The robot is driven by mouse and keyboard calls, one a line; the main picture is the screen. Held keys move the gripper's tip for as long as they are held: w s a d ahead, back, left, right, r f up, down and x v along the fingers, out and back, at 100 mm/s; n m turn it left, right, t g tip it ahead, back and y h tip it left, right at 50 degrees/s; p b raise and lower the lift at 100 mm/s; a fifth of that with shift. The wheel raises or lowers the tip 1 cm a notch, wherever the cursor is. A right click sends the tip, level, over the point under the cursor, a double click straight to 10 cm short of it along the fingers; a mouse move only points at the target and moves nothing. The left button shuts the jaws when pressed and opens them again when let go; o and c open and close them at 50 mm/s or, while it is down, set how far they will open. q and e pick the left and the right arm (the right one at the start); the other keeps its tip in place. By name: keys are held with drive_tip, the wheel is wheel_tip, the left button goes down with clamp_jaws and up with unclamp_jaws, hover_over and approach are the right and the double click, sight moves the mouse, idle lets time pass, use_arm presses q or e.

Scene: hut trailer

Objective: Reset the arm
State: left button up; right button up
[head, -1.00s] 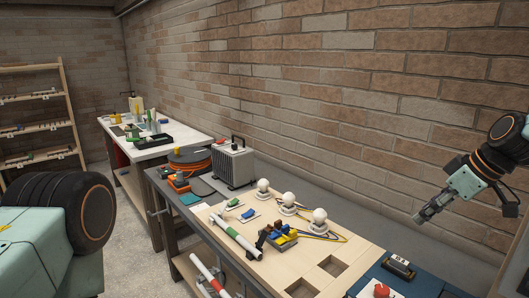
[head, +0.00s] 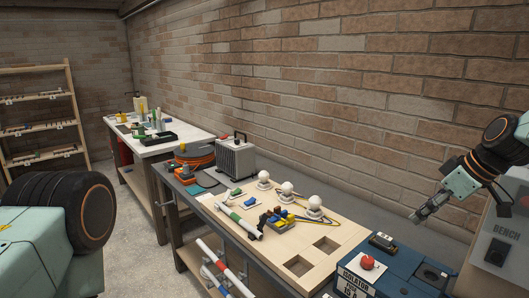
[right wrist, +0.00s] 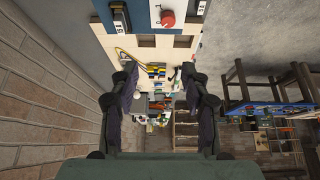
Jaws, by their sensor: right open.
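My right gripper (head: 428,209) hangs in the air at the right of the head view, above the blue isolator box and in front of the brick wall. It is open and empty. Its two dark finger sets (right wrist: 160,100) stand apart in the right wrist view, with nothing between them but the distant bench and room. The right arm (head: 490,150) comes in from the right edge. My left gripper is not in view; a teal body part with a black ribbed section of mine fills the lower left of the head view.
A blue isolator box (head: 402,272) with a red knob (head: 367,262) stands at the near end of the bench. A grey box marked BENCH (head: 497,250) is at the far right. A wooden board (head: 345,235) carries several white bulbs, wires and blocks. A grey heater (head: 236,160) stands behind.

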drive_tip(key=s+a+f+m+g+h, duration=0.1)
drive_tip(key=s+a+f, duration=0.15)
drive_tip(key=f, duration=0.45)
drive_tip(key=s+a+f+m, duration=0.1)
drive_tip(key=s+a+f, duration=0.15)
drive_tip(key=f, duration=0.35)
drive_tip(key=s+a+f+m+g+h, duration=0.1)
drive_tip(key=s+a+f, duration=0.15)
drive_tip(key=f, duration=0.45)
drive_tip(key=s+a+f+m+g, duration=0.15)
drive_tip(key=s+f, duration=0.35)
drive_tip(key=s, duration=0.6)
drive_tip(key=s+a+f+m+g+h, duration=0.15)
drive_tip(key=s+f, duration=0.25)
drive_tip(key=s, duration=0.6)
drive_tip(key=s+a+f+m, duration=0.2)
drive_tip(key=s+f, duration=0.3)
drive_tip(key=s, duration=0.6)
use_arm(q)
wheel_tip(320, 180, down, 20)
drive_tip(key=b, duration=2)
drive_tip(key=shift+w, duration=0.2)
use_arm(e)
wheel_tip(320, 180, down, 20)
drive_tip(key=shift+s+a+r, duration=0.15)
drive_tip(key=shift+s+r, duration=0.05)
